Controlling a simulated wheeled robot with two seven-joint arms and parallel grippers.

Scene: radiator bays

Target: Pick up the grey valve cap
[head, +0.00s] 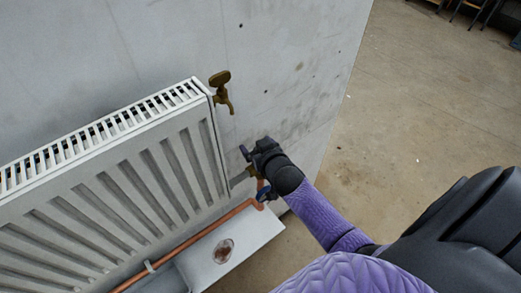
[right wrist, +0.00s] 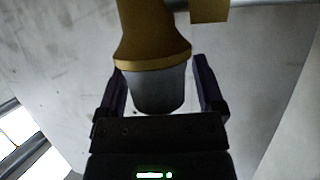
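The grey valve cap (right wrist: 158,90) sits on the end of a flared brass valve body (right wrist: 151,35) in the right wrist view. My right gripper (right wrist: 160,82) has its two dark fingers apart, one on each side of the cap. A narrow gap shows beside the cap on both sides, so the fingers look open and not clamped. In the head view my right gripper (head: 254,166) is at the brass valve (head: 254,173) by the radiator's lower right end, and it hides the cap there. My left gripper is not in view.
The white radiator (head: 120,175) hangs on the grey wall (head: 290,60). A brass tap (head: 222,92) sticks out at its top right corner. A copper pipe (head: 195,240) runs below, above a pale ledge (head: 258,236) with a small round dish (head: 223,251). Open floor lies right.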

